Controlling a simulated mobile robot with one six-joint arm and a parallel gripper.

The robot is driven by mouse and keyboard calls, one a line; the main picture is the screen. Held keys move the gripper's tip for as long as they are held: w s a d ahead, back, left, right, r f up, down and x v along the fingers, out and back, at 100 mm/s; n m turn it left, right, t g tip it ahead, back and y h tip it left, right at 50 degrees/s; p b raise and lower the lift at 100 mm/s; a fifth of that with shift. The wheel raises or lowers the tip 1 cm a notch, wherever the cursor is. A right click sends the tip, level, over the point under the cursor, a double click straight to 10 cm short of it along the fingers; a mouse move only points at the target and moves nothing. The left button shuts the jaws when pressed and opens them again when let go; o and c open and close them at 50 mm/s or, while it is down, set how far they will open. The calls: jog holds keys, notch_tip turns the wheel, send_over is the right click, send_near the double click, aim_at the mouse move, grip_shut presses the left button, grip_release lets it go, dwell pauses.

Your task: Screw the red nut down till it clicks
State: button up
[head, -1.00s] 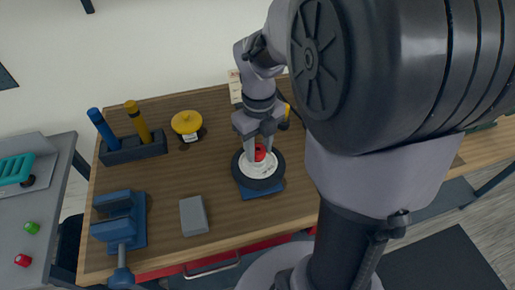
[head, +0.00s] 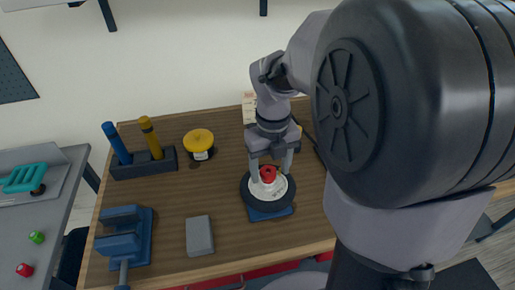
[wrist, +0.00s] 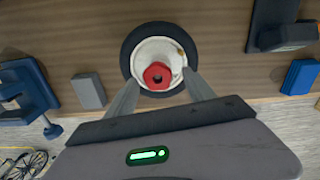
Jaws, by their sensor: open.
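The red nut (head: 268,174) sits at the centre of a wheel with a white hub and black tyre (head: 246,194), which lies flat on a blue base (head: 270,214) on the bench. My gripper (head: 270,172) is over the hub, open, with one finger on each side of the nut. In the wrist view my gripper's fingers (wrist: 160,84) stand apart with the nut between and slightly beyond their tips. I see gaps between fingers and nut.
On the wooden bench (head: 170,205) are a blue vise (head: 124,238), a grey block (head: 199,235), a yellow round container (head: 199,141) and a holder (head: 145,165) with blue and yellow handled tools. A grey side table (head: 45,225) stands at left.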

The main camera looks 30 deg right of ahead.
aim_at(269, 175)
notch_tip(269, 175, up, 17)
jog(key=p, duration=0.7)
jog(key=shift+r, duration=0.15)
jog(key=n+p, duration=0.8)
jog(key=n, duration=1.3)
jog(key=shift+n, duration=0.4)
jog(key=shift+a, duration=0.1)
